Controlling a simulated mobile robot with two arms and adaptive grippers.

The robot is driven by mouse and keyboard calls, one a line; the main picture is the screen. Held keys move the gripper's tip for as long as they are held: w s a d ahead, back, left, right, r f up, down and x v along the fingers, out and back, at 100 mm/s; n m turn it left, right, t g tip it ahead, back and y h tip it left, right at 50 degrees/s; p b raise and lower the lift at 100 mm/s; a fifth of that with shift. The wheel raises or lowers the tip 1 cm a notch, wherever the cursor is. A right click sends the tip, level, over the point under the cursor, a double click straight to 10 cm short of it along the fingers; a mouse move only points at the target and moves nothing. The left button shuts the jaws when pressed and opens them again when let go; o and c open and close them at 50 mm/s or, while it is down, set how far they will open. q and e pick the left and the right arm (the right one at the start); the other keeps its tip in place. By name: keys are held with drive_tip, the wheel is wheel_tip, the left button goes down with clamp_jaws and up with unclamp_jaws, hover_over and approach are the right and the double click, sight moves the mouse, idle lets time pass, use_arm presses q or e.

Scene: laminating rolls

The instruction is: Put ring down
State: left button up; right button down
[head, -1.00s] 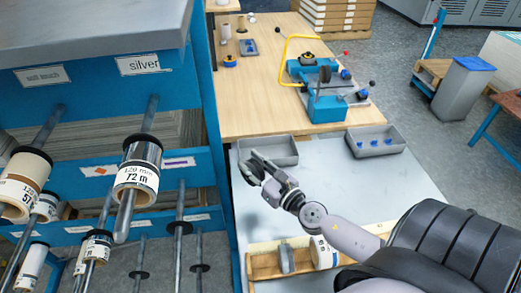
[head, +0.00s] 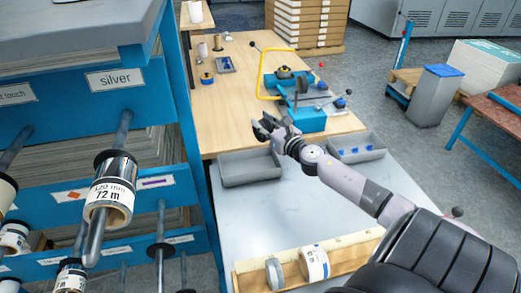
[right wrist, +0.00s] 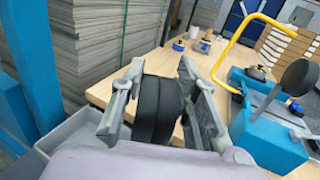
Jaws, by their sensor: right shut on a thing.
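My right gripper (head: 268,128) is stretched out over the bench, above and just beyond the left grey bin (head: 250,178). In the right wrist view, my right gripper (right wrist: 165,105) is shut on a black ring (right wrist: 157,108), its fingers on either side of it. The ring (head: 261,131) looks small and dark in the head view and is partly hidden by the fingers. The ring is held clear of the table. My left gripper is not in view.
A blue device (head: 306,118) with a yellow bar (head: 262,75) stands on the wooden table (head: 225,110), right of the gripper. A second bin (head: 372,154) holds small blue pieces. A wooden holder (head: 250,280) carries rolls. A rack with a silver roll (head: 112,190) stands left.

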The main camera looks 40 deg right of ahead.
drive_tip(key=shift+f+b, duration=2.3)
drive_tip(key=shift+f, duration=4.15)
drive_tip(key=shift+f, duration=0.15)
drive_tip(key=c, duration=1.2)
unclamp_jaws()
